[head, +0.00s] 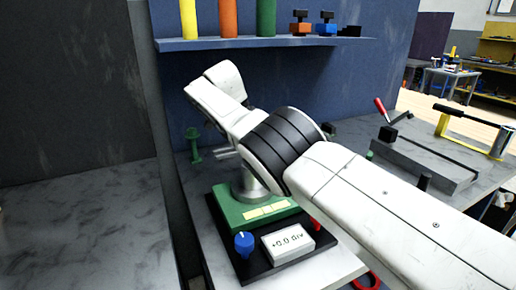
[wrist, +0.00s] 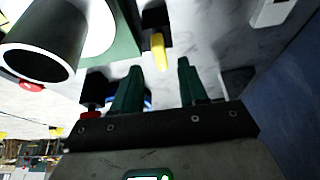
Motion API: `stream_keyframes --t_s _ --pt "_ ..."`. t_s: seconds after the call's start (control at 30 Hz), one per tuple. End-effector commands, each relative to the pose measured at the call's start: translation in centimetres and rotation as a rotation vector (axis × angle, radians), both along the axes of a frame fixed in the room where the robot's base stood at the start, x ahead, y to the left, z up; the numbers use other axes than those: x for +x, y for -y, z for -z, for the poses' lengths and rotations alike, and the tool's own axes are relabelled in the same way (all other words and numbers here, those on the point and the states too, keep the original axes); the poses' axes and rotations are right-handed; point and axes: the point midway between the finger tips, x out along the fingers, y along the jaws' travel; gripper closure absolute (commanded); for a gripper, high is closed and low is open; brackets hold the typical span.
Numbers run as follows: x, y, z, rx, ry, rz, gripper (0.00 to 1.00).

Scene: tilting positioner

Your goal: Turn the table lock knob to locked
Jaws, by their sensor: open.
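The positioner has a green base (head: 228,208) with a grey column, on a black plate; my arm hides its upper part. A blue knob (head: 244,243) with a white mark stands on the plate, left of a white readout box (head: 287,242). A red part (head: 316,224) shows at the plate's right side. I cannot tell which part is the lock knob. In the wrist view my gripper (wrist: 160,66) has two green fingers, apart and empty. A yellow-ended part (wrist: 158,52) shows beyond the gap between them. A red knob (wrist: 88,113) is left of the left finger. A blue rim shows partly behind that finger.
A dark cylinder (wrist: 38,48) fills the wrist view's upper left, near the fingers. A shelf (head: 250,42) with coloured cylinders crosses the blue back panel. A green post (head: 193,145) stands left of my arm. A grey fixture (head: 425,160) lies at right.

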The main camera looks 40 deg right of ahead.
Motion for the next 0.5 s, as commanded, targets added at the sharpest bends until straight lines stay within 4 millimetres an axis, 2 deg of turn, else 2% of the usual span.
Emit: stream_keyframes --t_s 0.03,0.2,0.5 --pt "0.2 -0.3 -1.9 -0.005 0.001 -0.001 0.57" --pt "0.4 -1.3 -4.1 -0.002 -0.001 0.0 0.57" --pt "0.6 -2.1 -5.5 0.001 -0.002 0.001 0.57"
